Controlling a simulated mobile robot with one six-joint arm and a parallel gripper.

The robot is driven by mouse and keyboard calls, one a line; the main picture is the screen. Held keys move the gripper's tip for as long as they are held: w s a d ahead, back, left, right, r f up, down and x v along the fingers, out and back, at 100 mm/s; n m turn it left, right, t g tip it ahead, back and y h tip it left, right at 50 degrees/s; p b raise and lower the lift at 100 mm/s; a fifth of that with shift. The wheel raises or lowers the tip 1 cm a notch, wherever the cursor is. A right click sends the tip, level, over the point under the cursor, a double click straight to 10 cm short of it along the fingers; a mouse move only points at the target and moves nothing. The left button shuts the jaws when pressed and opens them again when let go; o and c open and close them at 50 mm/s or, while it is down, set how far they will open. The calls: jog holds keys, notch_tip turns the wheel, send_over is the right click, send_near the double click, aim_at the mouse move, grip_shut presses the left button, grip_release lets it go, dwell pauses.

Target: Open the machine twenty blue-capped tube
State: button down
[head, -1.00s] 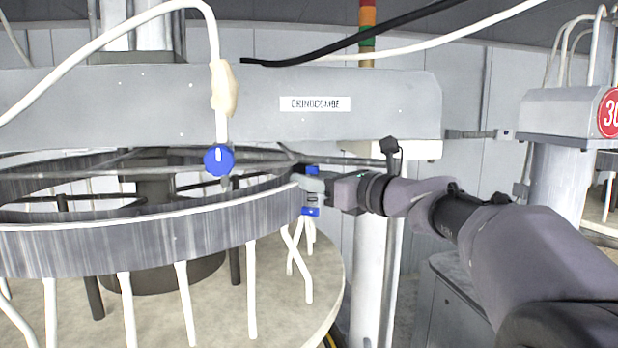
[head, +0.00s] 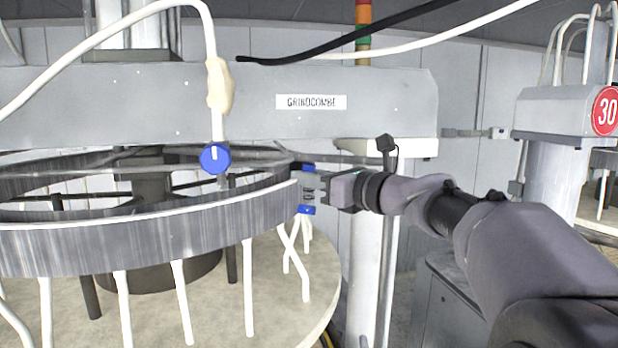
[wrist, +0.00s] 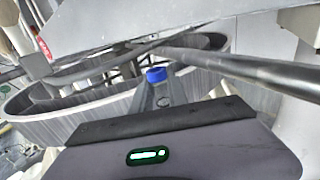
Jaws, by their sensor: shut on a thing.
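My gripper (head: 308,188) is at the right edge of the large grey ring, in front of the machine labelled GRINDCOMBE. It is shut on a small blue-capped tube (head: 304,167). Blue shows above the fingers and again below them. The tube's middle is hidden by the fingers. In the wrist view the blue cap (wrist: 156,75) sticks up at the tips of the gripper (wrist: 155,97). The cap appears to be on; whether it has turned I cannot tell.
A blue round knob (head: 215,157) hangs on a white hose left of my gripper. The grey ring (head: 150,235) stands over a pale round platen (head: 290,300) with white tubes under it. A grey beam (head: 200,105) runs above. A red 30 sign (head: 606,111) is far right.

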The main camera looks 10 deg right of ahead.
dwell(0.8)
jog(key=p, duration=0.3)
jog(key=shift+w+d+r+m, duration=0.1)
jog(key=shift+w+r+m, duration=0.15)
jog(key=shift+r+m, duration=0.15)
jog(key=shift+w+d+m+g+p, duration=0.2)
jog(key=shift+m+g+p, duration=0.15)
jog(key=shift+p, duration=0.8)
jog(key=shift+w+d+f+m+h+p, duration=0.25)
jog(key=shift+f+m+p, duration=0.35)
jog(key=shift+p, duration=0.5)
jog(key=shift+a+r, duration=0.1)
jog(key=c, duration=1.3)
grip_release()
